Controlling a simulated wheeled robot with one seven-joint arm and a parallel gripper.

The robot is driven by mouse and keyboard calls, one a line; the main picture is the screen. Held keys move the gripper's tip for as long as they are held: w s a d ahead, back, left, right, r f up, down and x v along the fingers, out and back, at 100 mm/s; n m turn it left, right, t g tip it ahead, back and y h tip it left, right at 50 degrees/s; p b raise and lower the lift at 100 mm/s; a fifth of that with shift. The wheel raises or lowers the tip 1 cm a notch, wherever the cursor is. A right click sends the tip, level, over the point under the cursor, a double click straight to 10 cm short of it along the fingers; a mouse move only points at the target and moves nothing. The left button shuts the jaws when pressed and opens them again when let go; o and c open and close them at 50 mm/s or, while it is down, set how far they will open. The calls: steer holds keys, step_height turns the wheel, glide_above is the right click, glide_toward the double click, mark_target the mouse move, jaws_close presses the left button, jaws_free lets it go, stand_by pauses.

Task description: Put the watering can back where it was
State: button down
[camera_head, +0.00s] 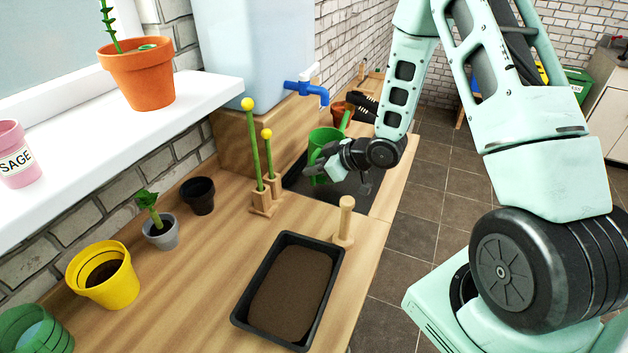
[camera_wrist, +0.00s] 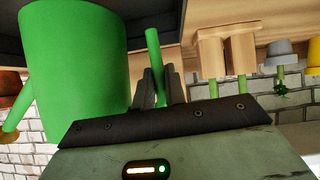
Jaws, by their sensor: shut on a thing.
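The green watering can (camera_head: 325,143) is over the dark sunken tray (camera_head: 298,182) below the blue tap, in the head view. My gripper (camera_head: 318,163) is at the can's near side, shut on its handle. In the wrist view the can's body (camera_wrist: 75,55) fills the left, and the upright handle (camera_wrist: 154,60) runs down between my fingers (camera_wrist: 160,88). The spout (camera_wrist: 15,122) shows at the far left of that view. Whether the can's base touches the tray cannot be told, as my gripper and arm hide part of it.
A wooden stand with two yellow-tipped green sticks (camera_head: 262,200) stands just left of the tray. A wooden peg (camera_head: 344,222) and a black soil tray (camera_head: 262,318) are nearer. The blue tap (camera_head: 308,90) hangs above the can. A terracotta pot (camera_head: 338,113) is behind.

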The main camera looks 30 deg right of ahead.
mark_target(314, 181)
steer(key=shift+f, duration=2.25)
steer(key=c, duration=1.5)
jaws_free()
steer(key=shift+o, duration=0.2)
